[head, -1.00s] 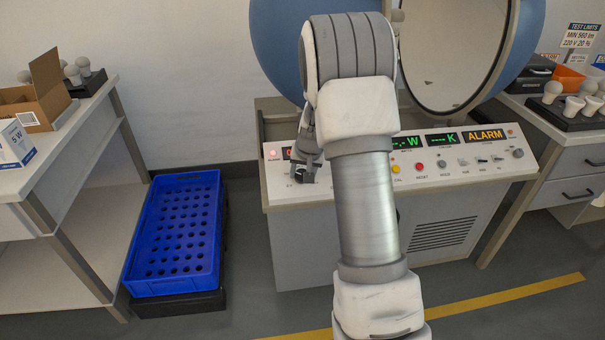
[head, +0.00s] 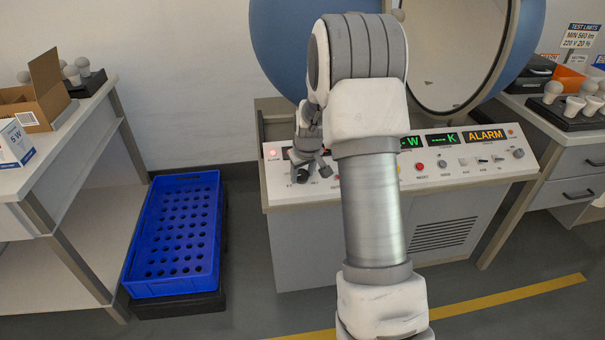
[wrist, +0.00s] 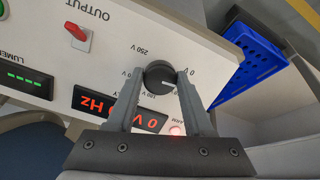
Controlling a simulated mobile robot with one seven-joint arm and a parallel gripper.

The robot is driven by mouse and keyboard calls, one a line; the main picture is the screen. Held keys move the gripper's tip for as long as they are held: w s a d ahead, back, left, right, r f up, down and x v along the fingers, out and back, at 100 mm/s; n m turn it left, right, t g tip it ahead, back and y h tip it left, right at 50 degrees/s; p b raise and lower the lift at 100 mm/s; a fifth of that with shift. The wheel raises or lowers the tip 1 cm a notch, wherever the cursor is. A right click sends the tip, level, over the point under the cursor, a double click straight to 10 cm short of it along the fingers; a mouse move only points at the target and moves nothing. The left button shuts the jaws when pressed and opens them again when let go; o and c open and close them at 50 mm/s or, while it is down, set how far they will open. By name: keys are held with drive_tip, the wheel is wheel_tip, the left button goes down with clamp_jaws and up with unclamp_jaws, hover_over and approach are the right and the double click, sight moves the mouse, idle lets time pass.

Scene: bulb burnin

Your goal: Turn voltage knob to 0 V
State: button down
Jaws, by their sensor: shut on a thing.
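The black voltage knob (wrist: 157,76) sits on the pale sloping panel in the wrist view, with a short white mark on its face. Printed labels around it include 250 V and 0 V; the white mark points roughly toward the 0 V side. My gripper (wrist: 162,73) is shut on the knob, one grey finger on each side. A red display (wrist: 118,108) beside it reads 0 V, with Hz partly covered by a finger. In the head view my gripper (head: 312,169) is at the panel's left end and hides the knob.
The test bench panel (head: 440,183) carries buttons, switches and an ALARM display (head: 485,136). A red output switch (wrist: 77,36) is near the knob. A large blue sphere (head: 276,45) stands behind.

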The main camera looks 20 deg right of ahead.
drive_tip(key=n+p, duration=0.1)
drive_tip(key=n, duration=0.4)
idle(0.6)
drive_tip(key=shift+c, duration=1.4)
unclamp_jaws()
drive_tip(key=shift+r, duration=0.15)
drive_tip(key=p+v, duration=0.4)
drive_tip(key=v, duration=1.3)
drive_tip(key=shift+a+p, duration=0.25)
drive_tip(key=shift+p, duration=0.1)
